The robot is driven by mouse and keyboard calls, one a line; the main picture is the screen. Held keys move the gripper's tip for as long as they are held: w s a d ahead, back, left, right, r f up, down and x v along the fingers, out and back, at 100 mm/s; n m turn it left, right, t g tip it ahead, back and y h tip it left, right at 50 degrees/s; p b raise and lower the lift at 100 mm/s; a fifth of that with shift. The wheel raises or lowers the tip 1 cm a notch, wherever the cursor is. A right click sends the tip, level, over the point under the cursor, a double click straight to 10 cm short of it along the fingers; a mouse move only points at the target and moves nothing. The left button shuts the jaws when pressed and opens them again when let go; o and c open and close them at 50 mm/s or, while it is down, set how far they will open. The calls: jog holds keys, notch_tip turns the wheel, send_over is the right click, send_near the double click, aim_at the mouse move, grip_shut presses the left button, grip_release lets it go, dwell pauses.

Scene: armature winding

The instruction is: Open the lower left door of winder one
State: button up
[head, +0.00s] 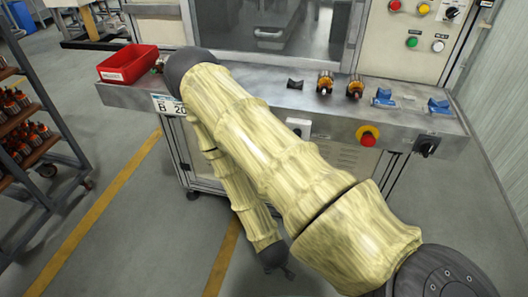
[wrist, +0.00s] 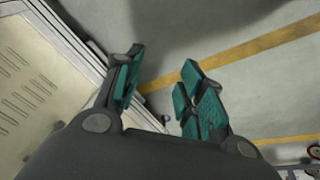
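The winder (head: 250,88) stands ahead with a grey metal bench front, and its lower cabinet shows below. My arm covers much of the cabinet front, including most of the lower left door. A strip of pale lower panel (head: 182,150) shows left of the arm. My gripper (head: 278,266) hangs low in front of the cabinet. In the wrist view my gripper (wrist: 163,60) is open and empty, its teal fingers apart above the floor. A cream panel with vent slots (wrist: 28,95) and a metal frame edge lies left of the fingers. I see no handle clearly.
A red bin (head: 128,64) and several small parts sit on the bench. A rack of wound parts (head: 30,140) stands at left. Floor with yellow lines (head: 100,205) is clear between.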

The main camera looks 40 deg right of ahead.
jog(key=w+d+f+m+t+h+b, duration=0.1)
jog(key=w+d+f+b, duration=0.15)
jog(key=w, duration=0.25)
jog(key=w+d+f+m+t+h+b, duration=0.1)
jog(key=w+d+f+t+h, duration=0.1)
jog(key=w+d, duration=0.3)
jog(key=w+d+r+m+t+h+b, duration=0.2)
jog(key=w+d+r+h+b, duration=0.15)
jog(key=w, duration=0.55)
jog(key=w+d+r+m+t+h+b, duration=0.2)
jog(key=w+r+b, duration=0.15)
jog(key=w, duration=0.65)
jog(key=w+d+r+m+t+h+b, duration=0.2)
jog(key=w+d+h+b, duration=0.15)
jog(key=w, duration=0.55)
jog(key=shift+y, duration=0.3)
jog(key=x, duration=0.3)
jog(key=b+x, duration=0.1)
jog(key=x, duration=0.4)
jog(key=shift+w+r, duration=0.25)
jog(key=shift+w, duration=0.35)
jog(key=shift+c, duration=0.3)
grip_shut()
